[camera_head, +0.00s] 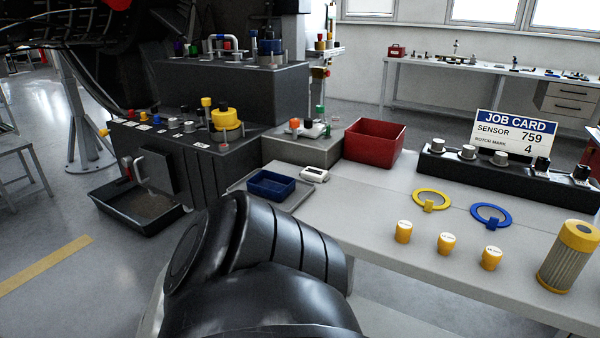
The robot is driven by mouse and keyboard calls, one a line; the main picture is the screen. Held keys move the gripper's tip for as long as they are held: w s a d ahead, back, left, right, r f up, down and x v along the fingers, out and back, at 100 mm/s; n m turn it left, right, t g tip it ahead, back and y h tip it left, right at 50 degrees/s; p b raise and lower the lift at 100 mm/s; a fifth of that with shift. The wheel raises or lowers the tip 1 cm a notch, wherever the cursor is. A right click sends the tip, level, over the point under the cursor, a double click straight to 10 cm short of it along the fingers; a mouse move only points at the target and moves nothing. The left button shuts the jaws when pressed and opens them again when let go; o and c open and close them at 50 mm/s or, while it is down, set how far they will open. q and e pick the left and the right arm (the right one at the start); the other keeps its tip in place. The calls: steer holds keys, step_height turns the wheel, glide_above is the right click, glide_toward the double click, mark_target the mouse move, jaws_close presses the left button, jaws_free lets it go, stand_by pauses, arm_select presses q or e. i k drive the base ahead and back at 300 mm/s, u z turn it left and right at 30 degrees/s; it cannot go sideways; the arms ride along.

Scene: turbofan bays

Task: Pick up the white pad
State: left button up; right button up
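A small white block-like item (314,174) with a dark mark on it lies at the left end of the white table, just right of the blue bin. Another white item (314,129) lies on the grey block behind, among small coloured parts. I cannot tell for certain which of the two is the white pad. A large black link of my own arm fills the lower middle of the view and hides the near left part of the table. Neither of my grippers shows.
The blue bin (271,185) sits on a grey tray, and a red bin (374,142) stands behind. Yellow and blue rings, yellow caps, a filter (568,257) and a black rack (508,176) with a job card (514,131) are at right. The table's middle is clear.

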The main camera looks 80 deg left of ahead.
mark_target(319, 175)
steer(key=u, duration=2.6)
